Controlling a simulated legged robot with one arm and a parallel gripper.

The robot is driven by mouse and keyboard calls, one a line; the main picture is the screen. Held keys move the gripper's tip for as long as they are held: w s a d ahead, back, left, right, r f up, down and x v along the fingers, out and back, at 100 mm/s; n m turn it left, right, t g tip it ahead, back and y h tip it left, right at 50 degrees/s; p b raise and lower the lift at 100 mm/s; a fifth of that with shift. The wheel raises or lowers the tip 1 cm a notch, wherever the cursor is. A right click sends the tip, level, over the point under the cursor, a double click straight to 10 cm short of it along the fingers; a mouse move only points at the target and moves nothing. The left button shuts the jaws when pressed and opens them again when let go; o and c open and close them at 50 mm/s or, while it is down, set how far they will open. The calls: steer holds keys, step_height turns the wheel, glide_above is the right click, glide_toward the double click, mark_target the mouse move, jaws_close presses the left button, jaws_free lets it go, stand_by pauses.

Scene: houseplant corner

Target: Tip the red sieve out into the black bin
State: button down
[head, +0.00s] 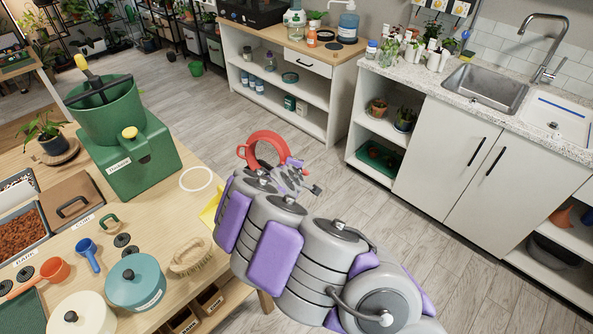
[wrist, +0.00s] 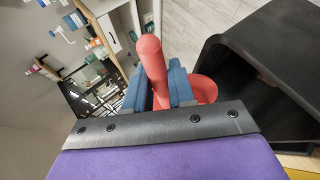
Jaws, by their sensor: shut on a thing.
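The red sieve (head: 268,136) shows in the head view just beyond the end of my arm, its round rim standing steeply tilted. My gripper (wrist: 157,88) is shut on its red handle (wrist: 152,57), which sits between the blue fingers in the wrist view. Part of the sieve's red rim shows behind the right finger. The black bin (wrist: 256,50) is at the right of the wrist view, beside the sieve and apart from the fingers. I cannot make out the bin in the head view, where my arm covers much of the floor. What the sieve holds is hidden.
A wooden table (head: 165,228) at left carries a green machine (head: 130,150), a teal pot (head: 136,283), a brush (head: 190,257) and scoops. A white shelf unit (head: 270,85) and sink cabinet (head: 440,140) stand behind. Grey floor (head: 205,110) between them is clear.

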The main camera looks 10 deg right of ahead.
steer(key=shift+w+g, duration=0.15)
steer(key=shift+g, duration=0.15)
steer(key=g+y+p, duration=0.1)
steer(key=p, duration=0.4)
steer(key=w+d+g+y+p, duration=0.1)
steer(key=p, duration=0.5)
steer(key=g+y+p, duration=0.1)
steer(key=g+p, duration=0.1)
steer(key=p, duration=0.3)
steer(key=shift+w+d+r+m, duration=0.1)
steer(key=shift+w+d+m, duration=0.2)
steer(key=shift+d+m, duration=0.1)
steer(key=shift+w+r+p, duration=0.1)
steer(key=shift+w+p, duration=0.05)
steer(key=shift+p, duration=1)
